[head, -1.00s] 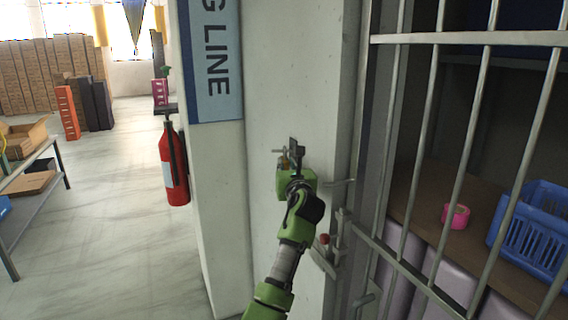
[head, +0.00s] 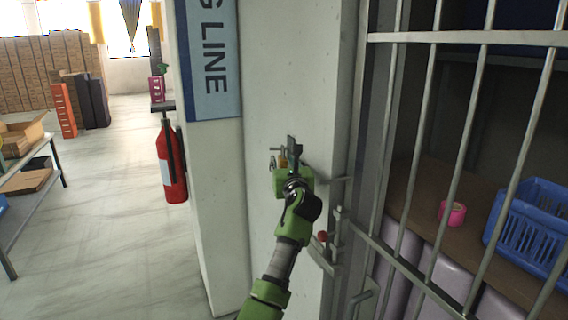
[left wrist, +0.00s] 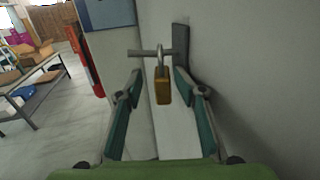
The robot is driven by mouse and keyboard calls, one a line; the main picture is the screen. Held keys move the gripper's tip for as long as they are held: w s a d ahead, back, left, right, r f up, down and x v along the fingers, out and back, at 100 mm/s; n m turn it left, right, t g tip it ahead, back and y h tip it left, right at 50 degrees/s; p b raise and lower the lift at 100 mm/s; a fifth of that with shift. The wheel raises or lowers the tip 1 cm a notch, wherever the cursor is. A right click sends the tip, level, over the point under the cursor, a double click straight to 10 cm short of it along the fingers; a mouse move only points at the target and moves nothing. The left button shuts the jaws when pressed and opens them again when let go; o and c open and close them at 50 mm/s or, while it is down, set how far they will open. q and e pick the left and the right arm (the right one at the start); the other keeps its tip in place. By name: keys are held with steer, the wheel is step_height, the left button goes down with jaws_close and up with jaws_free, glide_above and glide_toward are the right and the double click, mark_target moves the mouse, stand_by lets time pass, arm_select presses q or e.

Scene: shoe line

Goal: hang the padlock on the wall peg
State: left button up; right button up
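The brass padlock (left wrist: 162,88) hangs upright in the left wrist view, its grey shackle around the wall peg (left wrist: 145,52). The peg is a short grey bar beside a dark upright plate (left wrist: 181,48) on the pale wall. My left gripper (left wrist: 158,82) is open, with one green finger on each side of the padlock and gaps between them. In the head view, the left gripper (head: 283,164) is at the pillar, and the padlock (head: 283,157) shows small and partly hidden behind it. My right gripper is not in view.
A barred gate (head: 470,150) with a latch (head: 323,238) stands right of the pillar. Behind the bars are a blue basket (head: 530,235) and pink tape (head: 452,213). A fire extinguisher (head: 171,165) hangs left of the pillar. The floor at left is open beside a table (head: 35,165).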

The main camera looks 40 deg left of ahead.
arm_select(q)
steer(key=shift+d+f, duration=0.1)
steer(key=shift+s+d, duration=0.1)
steer(key=shift+d, duration=0.15)
steer(key=v, duration=0.7)
steer(key=shift+s, duration=0.15)
